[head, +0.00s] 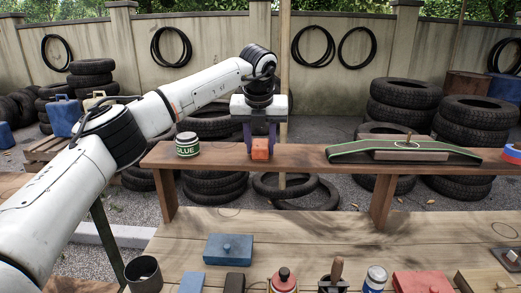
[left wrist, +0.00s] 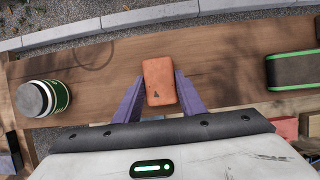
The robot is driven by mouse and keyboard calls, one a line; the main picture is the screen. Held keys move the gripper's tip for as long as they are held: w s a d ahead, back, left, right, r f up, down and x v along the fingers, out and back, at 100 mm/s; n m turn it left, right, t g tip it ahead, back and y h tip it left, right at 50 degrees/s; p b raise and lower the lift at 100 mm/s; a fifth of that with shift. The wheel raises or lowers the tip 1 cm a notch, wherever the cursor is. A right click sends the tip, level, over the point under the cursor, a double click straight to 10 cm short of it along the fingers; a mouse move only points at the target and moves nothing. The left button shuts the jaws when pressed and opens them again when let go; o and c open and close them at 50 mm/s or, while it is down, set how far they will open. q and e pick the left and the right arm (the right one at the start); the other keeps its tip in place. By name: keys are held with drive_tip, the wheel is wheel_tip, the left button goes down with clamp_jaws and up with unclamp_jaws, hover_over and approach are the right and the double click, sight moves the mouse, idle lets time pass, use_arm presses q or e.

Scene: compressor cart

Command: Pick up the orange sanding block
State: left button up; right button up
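The orange sanding block (head: 260,149) is at the raised wooden shelf, left of its middle. In the left wrist view the block (left wrist: 159,82) shows from above, slightly turned. My left gripper (head: 260,147) points straight down, with a purple finger on each side of the block. In the left wrist view the fingers (left wrist: 160,76) flank the block closely. I cannot tell whether both fingers press on it. The block appears to rest on the shelf; no clear gap shows beneath it. My right gripper is not in view.
A glue jar (head: 187,145) stands left of the block on the shelf (head: 310,155). A long green-edged tool (head: 405,151) lies to the right. Tires stand behind.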

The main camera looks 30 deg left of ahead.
sight(260, 144)
use_arm(q)
drive_tip(key=shift+r, duration=0.1)
drive_tip(key=shift+c, duration=0.9)
wheel_tip(260, 144, up, 10)
drive_tip(key=shift+p, duration=0.3)
